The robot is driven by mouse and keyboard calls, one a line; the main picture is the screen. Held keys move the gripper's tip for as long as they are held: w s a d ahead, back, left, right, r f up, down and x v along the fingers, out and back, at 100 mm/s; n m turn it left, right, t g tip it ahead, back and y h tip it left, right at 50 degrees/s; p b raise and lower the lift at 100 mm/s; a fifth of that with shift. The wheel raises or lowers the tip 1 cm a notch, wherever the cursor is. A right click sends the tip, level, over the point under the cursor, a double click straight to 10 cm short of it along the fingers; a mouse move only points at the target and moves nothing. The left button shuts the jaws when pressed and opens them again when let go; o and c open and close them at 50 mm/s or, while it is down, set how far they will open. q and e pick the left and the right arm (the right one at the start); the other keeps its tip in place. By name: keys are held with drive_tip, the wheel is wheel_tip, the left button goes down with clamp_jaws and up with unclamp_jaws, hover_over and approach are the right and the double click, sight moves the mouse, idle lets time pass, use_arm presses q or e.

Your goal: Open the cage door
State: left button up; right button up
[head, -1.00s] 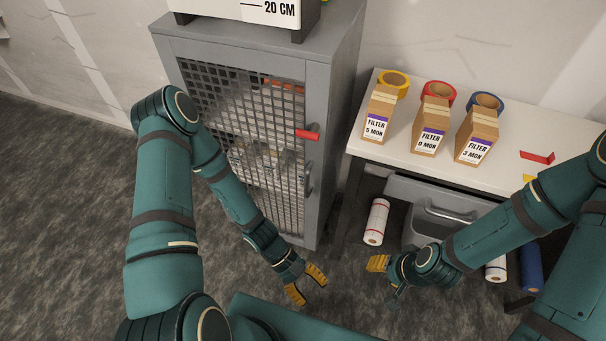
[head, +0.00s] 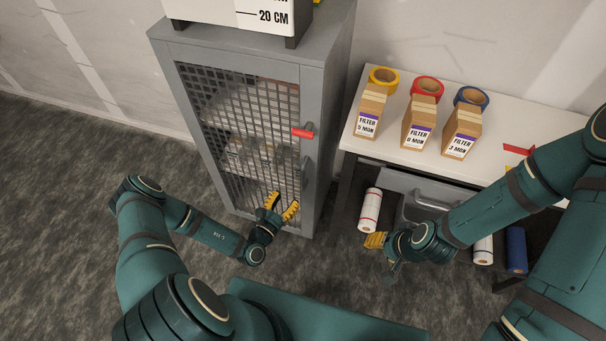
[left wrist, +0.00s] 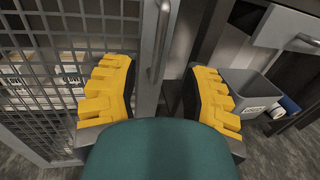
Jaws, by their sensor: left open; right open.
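The grey cage (head: 173,115) stands left of centre in the head view. Its mesh door (head: 238,128) is shut. A red-handled latch (head: 303,133) sits on the door's right side, and a grey vertical pull handle (head: 306,175) is below it. My left gripper (head: 282,207) is open and empty in front of the lower right of the door, below the handle. In the left wrist view the handle (left wrist: 160,45) stands ahead, between the yellow fingers and beyond their tips. My right gripper (head: 376,241) is open and empty in front of the desk.
A white desk (head: 390,148) on the right bears several filter boxes (head: 417,127) and tape rolls. Below it are a drawer (head: 400,185), rolls (head: 369,210) and a grey bin (left wrist: 250,92). A white box (head: 235,12) stands on the cage. The floor at left is clear.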

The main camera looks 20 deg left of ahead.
sight(302, 177)
use_arm(q)
drive_tip(key=x, duration=1.1)
drive_tip(key=shift+w+d+b, duration=0.1)
drive_tip(key=shift+w+b, duration=0.1)
drive_tip(key=shift+b, duration=0.2)
clamp_jaws()
